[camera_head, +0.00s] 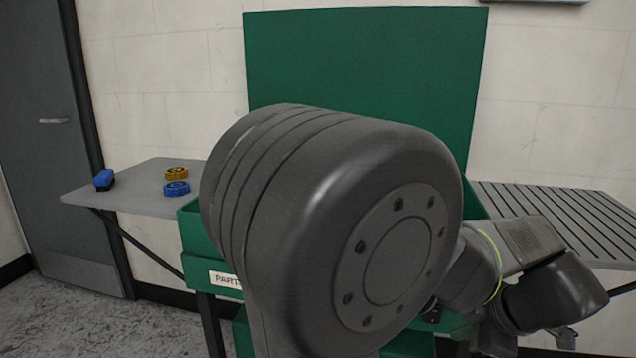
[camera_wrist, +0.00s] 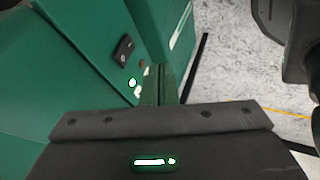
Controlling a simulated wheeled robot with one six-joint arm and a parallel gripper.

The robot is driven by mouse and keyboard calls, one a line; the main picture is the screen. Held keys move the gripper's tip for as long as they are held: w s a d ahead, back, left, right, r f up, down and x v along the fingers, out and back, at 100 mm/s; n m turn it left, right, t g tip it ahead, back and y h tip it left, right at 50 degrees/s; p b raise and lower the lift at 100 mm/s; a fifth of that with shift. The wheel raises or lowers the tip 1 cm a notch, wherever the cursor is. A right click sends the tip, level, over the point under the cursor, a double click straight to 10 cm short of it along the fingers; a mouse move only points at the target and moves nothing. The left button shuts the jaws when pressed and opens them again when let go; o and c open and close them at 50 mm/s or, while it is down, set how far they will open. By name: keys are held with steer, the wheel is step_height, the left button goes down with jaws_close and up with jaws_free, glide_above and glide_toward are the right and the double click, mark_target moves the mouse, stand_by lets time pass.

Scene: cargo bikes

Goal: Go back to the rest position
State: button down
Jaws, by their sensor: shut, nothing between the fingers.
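My gripper (camera_wrist: 158,76) shows in the wrist view, with its dark mount and a lit green lamp at the bottom of the picture. Its narrow fingers are together, with nothing seen between them. They point toward the side of a green cabinet or bin, which has a dark fitting and small bright spots; I cannot tell whether they touch it. In the head view my own large arm joint covers the middle, and my arm reaches to the lower right. The fingers are not clear there.
A green station (camera_head: 366,58) with a parts label stands behind my arm. A grey table (camera_head: 130,193) at left bears a blue block (camera_head: 104,180), a yellow ring (camera_head: 176,173) and a blue ring (camera_head: 176,188). A slatted table (camera_head: 560,215) stands right. Floor (camera_head: 90,320) shows clear at left.

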steer(key=shift+v, duration=0.8)
